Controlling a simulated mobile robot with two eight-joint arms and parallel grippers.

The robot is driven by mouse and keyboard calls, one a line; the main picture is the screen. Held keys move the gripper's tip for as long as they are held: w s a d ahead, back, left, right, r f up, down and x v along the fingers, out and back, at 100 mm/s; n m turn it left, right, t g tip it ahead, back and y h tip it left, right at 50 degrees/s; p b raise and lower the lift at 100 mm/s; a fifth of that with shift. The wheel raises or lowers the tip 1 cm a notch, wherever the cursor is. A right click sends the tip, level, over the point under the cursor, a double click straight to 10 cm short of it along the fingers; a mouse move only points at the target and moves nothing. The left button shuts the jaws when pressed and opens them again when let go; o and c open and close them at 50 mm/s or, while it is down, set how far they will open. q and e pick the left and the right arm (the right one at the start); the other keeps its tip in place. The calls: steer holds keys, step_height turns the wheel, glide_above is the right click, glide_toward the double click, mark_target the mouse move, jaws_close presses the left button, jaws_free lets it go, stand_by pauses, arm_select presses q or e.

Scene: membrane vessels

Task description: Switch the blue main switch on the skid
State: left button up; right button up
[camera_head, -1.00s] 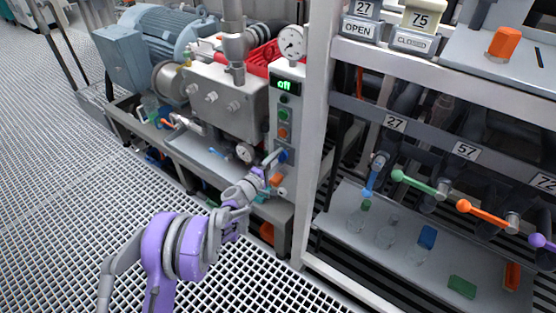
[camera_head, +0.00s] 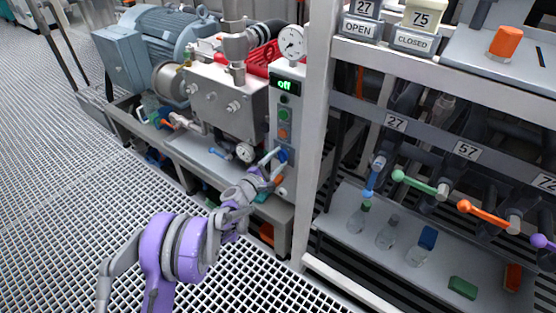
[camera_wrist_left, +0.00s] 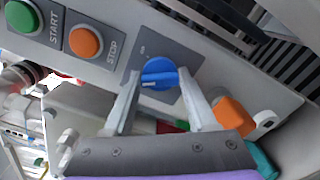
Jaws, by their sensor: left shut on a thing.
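The blue main switch (camera_wrist_left: 160,73) is a round knob on a grey plate low on the skid's control panel. It also shows in the head view (camera_head: 282,156), partly covered by my gripper. My left gripper (camera_wrist_left: 160,86) has its two fingers on either side of the knob, shut on it. In the head view my left gripper (camera_head: 273,160) reaches up to the panel from the lower left. The panel display (camera_head: 285,85) reads "off" in green. My right gripper is not in view.
The green START (camera_wrist_left: 20,18) and orange STOP (camera_wrist_left: 85,41) buttons sit beside the switch plate. A white rack post (camera_head: 317,120) stands just right of the panel. Valve levers hang further right.

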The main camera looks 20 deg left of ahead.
arm_select(q)
steer(key=o, duration=1.4)
steer(key=shift+c, duration=0.2)
steer(key=p+v, duration=0.1)
steer(key=v, duration=0.9)
steer(key=shift+s, duration=0.4)
steer(key=shift+a, duration=0.1)
